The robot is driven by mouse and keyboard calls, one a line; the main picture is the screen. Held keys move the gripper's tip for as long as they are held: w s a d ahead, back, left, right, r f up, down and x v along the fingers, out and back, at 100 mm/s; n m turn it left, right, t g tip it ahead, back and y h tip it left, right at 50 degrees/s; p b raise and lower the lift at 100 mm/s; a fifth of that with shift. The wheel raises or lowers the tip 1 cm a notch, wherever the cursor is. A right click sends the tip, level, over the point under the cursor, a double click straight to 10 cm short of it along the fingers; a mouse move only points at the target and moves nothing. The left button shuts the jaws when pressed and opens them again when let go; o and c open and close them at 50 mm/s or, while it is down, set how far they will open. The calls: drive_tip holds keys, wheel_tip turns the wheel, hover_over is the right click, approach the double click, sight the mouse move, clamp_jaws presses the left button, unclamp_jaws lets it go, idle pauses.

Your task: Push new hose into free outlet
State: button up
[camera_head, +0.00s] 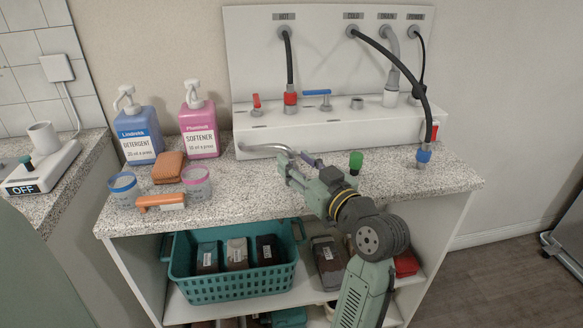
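A grey hose (268,148) lies along the counter in front of the white manifold box and runs toward my gripper (286,166). My gripper is low over the counter, pointing left, beside this hose; I cannot tell whether its fingers hold it. A short bare outlet stub (357,103) stands on the box, right of the blue-handled valve (317,94). A dark hose (405,75) from the COLD port hangs over the box front, its blue end (424,155) near the counter. Another dark hose (289,62) joins HOT to a red fitting (290,98). The grey drain hose (393,75) sits in its own socket.
A green cap-like piece (356,160) is on the counter right of my gripper. A blue bottle (139,134), pink bottle (199,130), sponge (168,168), brush (160,201) and two cups stand left. A teal basket (235,289) is below.

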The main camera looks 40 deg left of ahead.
drive_tip(key=shift+x, duration=1.3)
drive_tip(key=shift+c, duration=0.5)
clamp_jaws()
